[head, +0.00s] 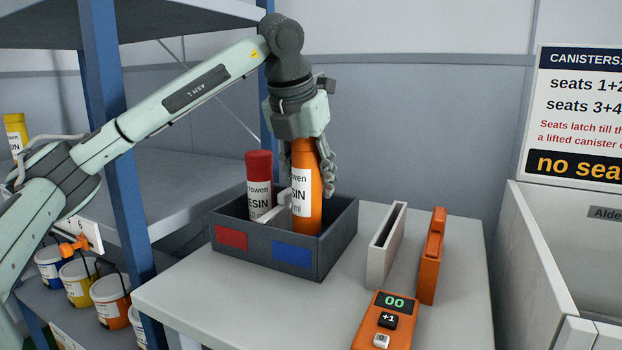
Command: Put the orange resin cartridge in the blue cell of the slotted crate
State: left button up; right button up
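The orange resin cartridge (310,195) stands nearly upright in the right part of the dark slotted crate (262,258), behind the blue marker (291,254). Its lower end is hidden by the crate's front wall, so I cannot tell whether it rests on the floor. My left gripper (308,168) comes down from above with its fingers on both sides of the cartridge's upper body, and it looks shut on it. A red resin cartridge (259,180) stands in the left part of the crate, behind the red marker (232,238). My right gripper is out of view.
On the table (215,300), a grey slotted holder (385,247), an upright orange piece (431,258) and an orange counter reading 00 (385,322) stand right of the crate. A blue-posted shelf (130,190) with paint buckets (110,298) is at left. A grey bin (545,260) is at right.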

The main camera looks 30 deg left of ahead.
pick_arm(q)
jog(key=o, duration=0.4)
jog(key=shift+c, duration=0.2)
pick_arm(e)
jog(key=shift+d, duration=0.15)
pick_arm(q)
jog(key=shift+r, duration=0.1)
jog(key=shift+r, duration=0.15)
jog(key=shift+r+p, duration=0.65)
jog(key=shift+r, duration=0.1)
jog(key=v, duration=1.1)
jog(key=shift+s+p, duration=0.25)
jog(key=shift+p, duration=0.15)
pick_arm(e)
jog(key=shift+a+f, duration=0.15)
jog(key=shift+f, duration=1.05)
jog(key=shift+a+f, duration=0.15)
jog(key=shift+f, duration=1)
pick_arm(q)
jog(key=shift+r, duration=0.1)
